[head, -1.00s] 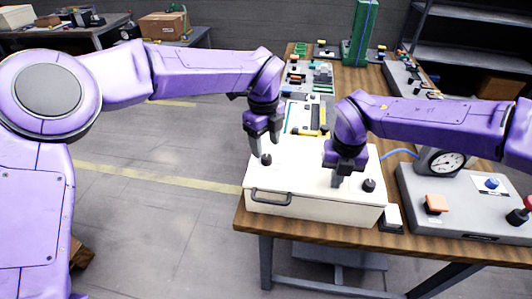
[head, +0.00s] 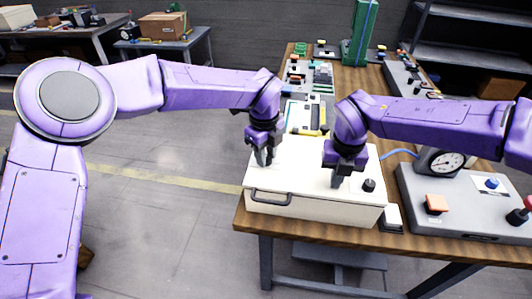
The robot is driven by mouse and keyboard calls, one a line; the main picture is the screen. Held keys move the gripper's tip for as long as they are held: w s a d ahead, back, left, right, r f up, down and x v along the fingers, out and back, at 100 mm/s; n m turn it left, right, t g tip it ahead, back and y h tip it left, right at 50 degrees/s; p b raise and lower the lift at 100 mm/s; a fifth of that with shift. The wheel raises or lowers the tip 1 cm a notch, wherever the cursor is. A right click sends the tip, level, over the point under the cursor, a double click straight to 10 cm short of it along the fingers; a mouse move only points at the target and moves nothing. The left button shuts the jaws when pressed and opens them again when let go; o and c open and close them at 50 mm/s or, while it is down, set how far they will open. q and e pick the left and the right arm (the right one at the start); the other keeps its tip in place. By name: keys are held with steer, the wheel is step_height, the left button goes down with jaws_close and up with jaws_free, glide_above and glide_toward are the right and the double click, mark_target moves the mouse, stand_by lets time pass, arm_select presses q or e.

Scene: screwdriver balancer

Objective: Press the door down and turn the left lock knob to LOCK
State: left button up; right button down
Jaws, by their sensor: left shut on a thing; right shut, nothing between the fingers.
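The white box's door (head: 310,182) lies flat as its top face, with a dark handle (head: 271,197) on the front. The left lock knob is hidden behind my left gripper (head: 264,163), whose fingers are shut on it at the door's left side. My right gripper (head: 338,184) is shut with nothing between its fingers. Its tips are at the door surface right of the middle; contact appears likely but is hard to tell. The right lock knob (head: 369,185), small and black, stands just right of my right gripper.
The box sits at the near end of a wooden table (head: 410,240). A small white block (head: 392,216) is beside the box. Electronics fill the table behind.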

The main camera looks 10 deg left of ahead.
arm_select(q)
steer(key=shift+m, duration=0.3)
arm_select(e)
steer(key=shift+f, duration=0.1)
arm_select(q)
steer(key=m, duration=0.8)
steer(key=shift+m, duration=0.3)
arm_select(e)
steer(key=shift+d, duration=0.1)
arm_select(q)
steer(key=m, duration=0.4)
steer(key=shift+a+g, duration=0.1)
steer(key=shift+g, duration=0.2)
steer(key=shift+m, duration=2.2)
steer(key=o, duration=1.1)
steer(key=shift+c, duration=0.2)
steer(key=shift+r, duration=0.1)
